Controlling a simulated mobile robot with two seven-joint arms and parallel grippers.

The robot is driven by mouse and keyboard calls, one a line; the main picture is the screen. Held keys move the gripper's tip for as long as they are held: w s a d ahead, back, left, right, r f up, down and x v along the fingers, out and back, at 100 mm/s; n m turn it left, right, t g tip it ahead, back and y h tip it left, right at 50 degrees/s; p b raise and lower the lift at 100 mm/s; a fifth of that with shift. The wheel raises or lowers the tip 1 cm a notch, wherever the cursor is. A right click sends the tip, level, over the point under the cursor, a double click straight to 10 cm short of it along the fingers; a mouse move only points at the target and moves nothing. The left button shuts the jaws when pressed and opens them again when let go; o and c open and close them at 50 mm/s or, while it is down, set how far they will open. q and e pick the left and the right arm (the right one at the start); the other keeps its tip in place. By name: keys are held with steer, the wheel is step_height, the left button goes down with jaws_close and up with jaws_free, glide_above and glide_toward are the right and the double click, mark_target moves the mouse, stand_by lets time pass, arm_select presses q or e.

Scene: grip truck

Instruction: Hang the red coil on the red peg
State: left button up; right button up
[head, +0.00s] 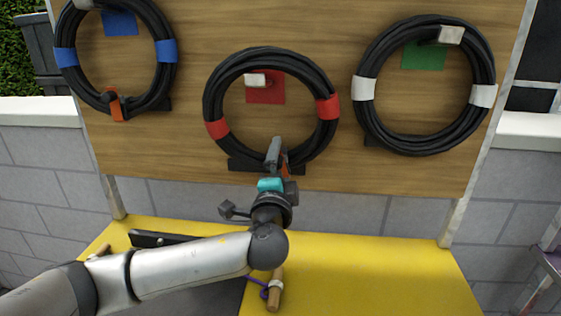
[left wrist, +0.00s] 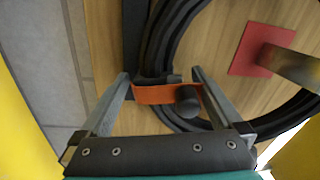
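The red coil (head: 327,107) is a black cable ring with red bands, upright against the wooden board. The red peg (head: 255,79), a pale-tipped peg on a red square, shows inside the ring near its upper left; I cannot tell whether it bears the coil. In the left wrist view the peg (left wrist: 290,66) is at the upper right. My left gripper (head: 276,160) is at the coil's bottom. In the left wrist view its fingers (left wrist: 162,78) are apart, on either side of an orange strap (left wrist: 153,95) and part of the coil (left wrist: 160,45). My right gripper is out of view.
A blue-banded coil (head: 65,57) is on the board's left and a white-banded coil (head: 364,90) on its right. A dark bracket (head: 240,166) lies under the red coil. A yellow surface (head: 390,275) is below, with a wooden-handled tool (head: 275,290) on it.

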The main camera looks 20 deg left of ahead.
arm_select(q)
steer(key=shift+o, duration=0.3)
steer(key=shift+f+g, duration=0.3)
steer(key=shift+f, duration=0.3)
steer(key=r+v, duration=0.1)
steer(key=v, duration=1.4)
steer(key=shift+f, duration=0.25)
steer(key=shift+s, duration=0.15)
